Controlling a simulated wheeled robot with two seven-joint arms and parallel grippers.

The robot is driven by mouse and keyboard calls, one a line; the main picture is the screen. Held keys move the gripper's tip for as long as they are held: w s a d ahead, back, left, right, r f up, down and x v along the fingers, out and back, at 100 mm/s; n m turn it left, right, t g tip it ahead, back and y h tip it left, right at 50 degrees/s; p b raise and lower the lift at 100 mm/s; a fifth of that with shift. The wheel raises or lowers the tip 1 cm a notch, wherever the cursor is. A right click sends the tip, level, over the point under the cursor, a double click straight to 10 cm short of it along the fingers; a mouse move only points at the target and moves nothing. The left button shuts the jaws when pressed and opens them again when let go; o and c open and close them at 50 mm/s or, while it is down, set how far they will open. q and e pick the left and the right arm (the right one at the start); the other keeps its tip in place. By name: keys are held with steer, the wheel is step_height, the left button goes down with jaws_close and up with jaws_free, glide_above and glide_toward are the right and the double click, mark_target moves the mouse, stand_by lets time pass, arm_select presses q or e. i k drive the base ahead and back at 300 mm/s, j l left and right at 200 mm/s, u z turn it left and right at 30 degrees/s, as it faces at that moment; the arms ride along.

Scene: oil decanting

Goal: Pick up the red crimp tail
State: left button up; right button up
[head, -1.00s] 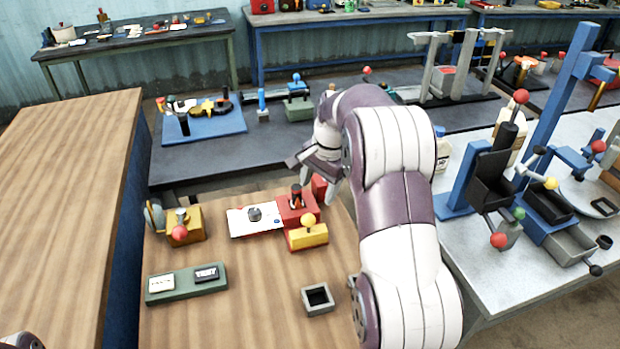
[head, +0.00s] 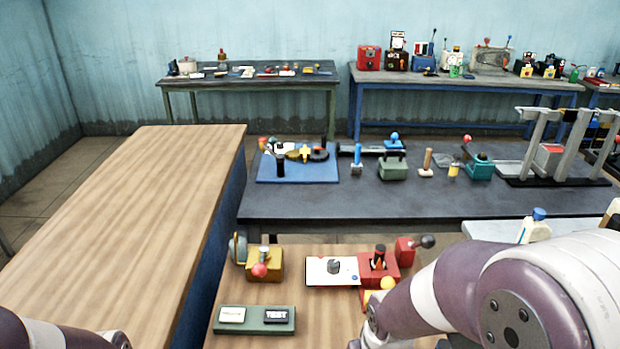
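No part in view is clearly recognisable as the red crimp tail. Two red pieces stand at the back of the near wooden table: a red block with a black upright cylinder (head: 378,266), and beside it a small red block with a dark ball-ended handle (head: 405,251). I cannot tell whether either includes the tail. My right arm covers the table's right part and comes close in front of these pieces in the picture. Its gripper is not visible. Only a piece of my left arm shows at the bottom left corner; its gripper is out of view.
A white plate with a grey knob (head: 332,270), a yellow block with a red ball (head: 264,263) and a green TEST panel (head: 254,320) occupy the near table. A bare wooden table (head: 130,220) stands left. A dark bench (head: 420,200) lies behind.

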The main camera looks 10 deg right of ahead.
mark_target(378, 262)
steer(key=l+z, duration=0.1)
steer(key=z, duration=0.35)
steer(key=l+z, duration=0.15)
steer(key=z, duration=0.3)
